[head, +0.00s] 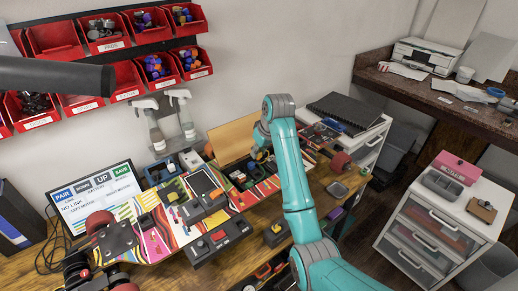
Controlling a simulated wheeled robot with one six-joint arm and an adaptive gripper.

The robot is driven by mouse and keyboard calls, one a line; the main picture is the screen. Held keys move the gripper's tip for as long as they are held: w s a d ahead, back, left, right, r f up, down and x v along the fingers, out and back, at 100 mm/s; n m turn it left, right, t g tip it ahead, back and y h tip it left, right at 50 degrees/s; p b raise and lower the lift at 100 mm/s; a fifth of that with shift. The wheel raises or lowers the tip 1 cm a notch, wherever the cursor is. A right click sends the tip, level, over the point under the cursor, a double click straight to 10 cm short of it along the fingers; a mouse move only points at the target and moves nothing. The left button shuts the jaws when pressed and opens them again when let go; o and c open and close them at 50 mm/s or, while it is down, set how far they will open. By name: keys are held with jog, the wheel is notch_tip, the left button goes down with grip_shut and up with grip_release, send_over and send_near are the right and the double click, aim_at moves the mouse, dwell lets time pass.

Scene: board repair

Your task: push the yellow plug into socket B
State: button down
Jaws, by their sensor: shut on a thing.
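My gripper (262,153) is at the far end of my teal arm, low over the open bay of the colourful board (158,243) on the wooden bench. It is shut on a small yellow piece, which looks like the yellow plug (260,155). My arm and gripper hide most of the plug. Small dark parts with coloured bits sit in the bay (238,176) just left of and below the gripper. I cannot make out which of them is socket B, or whether the plug touches it.
A screen (95,195) stands at the left. Spray bottles (183,115) stand behind the board, below red wall bins (130,80). A black box with a red button (218,238) lies in front. A black case (343,112) rests on a white shelf at the right.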

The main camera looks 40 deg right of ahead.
send_over(257, 174)
jog(key=s, duration=0.2)
jog(key=shift+w+f, duration=0.15)
jog(key=shift+f, duration=1.2)
jog(key=shift+w+f, duration=0.1)
jog(key=shift+f, duration=1.25)
jog(key=shift+f, duration=1.75)
dwell(1.2)
jog(key=c, duration=0.6)
grip_release()
jog(key=shift+r, duration=1.05)
